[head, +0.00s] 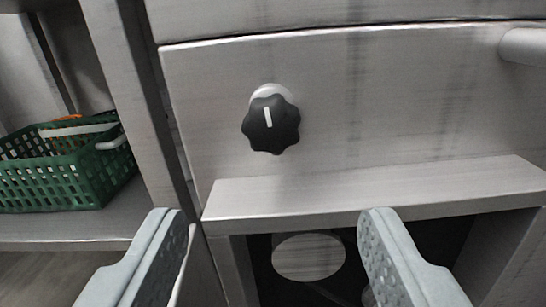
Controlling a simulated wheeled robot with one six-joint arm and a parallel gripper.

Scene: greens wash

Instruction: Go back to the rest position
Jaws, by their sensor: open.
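My gripper (271,222) is open and empty, its two grey fingers spread wide at the bottom of the head view. A black lobed knob (270,124) with a white mark stands on the grey metal panel (400,110), above and ahead of the fingertips. The knob's mark points nearly straight up, tilted slightly left. The fingers are apart from the knob. No rest position can be made out in this view.
A green basket (60,180) with something orange in it sits on a shelf (100,228) at the left. A metal ledge (380,192) juts out below the knob, over a dark opening with a round pale disc (308,258). A light cylindrical part (524,47) protrudes at the upper right.

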